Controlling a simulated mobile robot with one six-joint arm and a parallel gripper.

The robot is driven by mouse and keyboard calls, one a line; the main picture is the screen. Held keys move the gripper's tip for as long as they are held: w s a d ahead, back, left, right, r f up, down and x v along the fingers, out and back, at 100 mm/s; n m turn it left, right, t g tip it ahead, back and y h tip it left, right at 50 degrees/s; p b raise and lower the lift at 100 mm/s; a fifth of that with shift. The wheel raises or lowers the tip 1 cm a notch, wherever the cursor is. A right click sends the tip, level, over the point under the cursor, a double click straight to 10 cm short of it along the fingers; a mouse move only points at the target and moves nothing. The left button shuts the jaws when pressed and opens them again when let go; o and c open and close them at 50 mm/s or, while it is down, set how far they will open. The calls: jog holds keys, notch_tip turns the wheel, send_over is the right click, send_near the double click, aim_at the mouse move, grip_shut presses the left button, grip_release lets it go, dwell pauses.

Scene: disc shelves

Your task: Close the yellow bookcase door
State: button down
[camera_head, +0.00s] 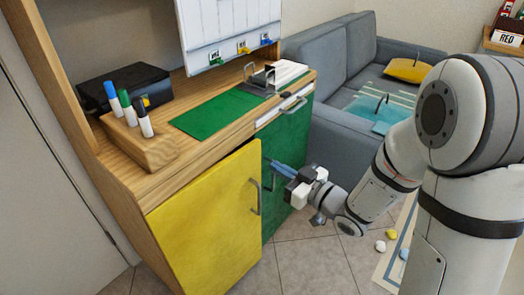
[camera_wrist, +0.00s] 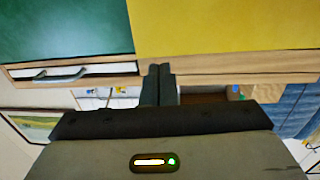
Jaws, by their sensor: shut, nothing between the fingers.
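The yellow door (camera_head: 208,225) is at the left of the bookcase front in the head view, with a grey bar handle (camera_head: 255,196) near its right edge. It appears slightly ajar, its right edge standing out from the front. The green door (camera_head: 288,150) is right of it. My gripper (camera_head: 270,161) is shut and empty, just right of the yellow door's free edge, in front of the green door. Contact cannot be told. In the wrist view, the shut fingers (camera_wrist: 158,84) show below the yellow panel (camera_wrist: 230,25) and the green panel (camera_wrist: 65,30).
A white drawer with a handle (camera_head: 293,103) is above the green door. The wooden top holds a pen block (camera_head: 140,145), a black box (camera_head: 125,85) and a green mat (camera_head: 218,111). A grey sofa (camera_head: 345,145) stands behind. Tiled floor (camera_head: 310,265) is clear in front.

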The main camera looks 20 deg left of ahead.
aim_at(251, 152)
jog(key=b+x, duration=0.1)
jog(key=x, duration=0.5)
jog(key=shift+w+a+f, duration=0.1)
jog(key=shift+w+a, duration=0.1)
jog(key=shift+a, duration=0.2)
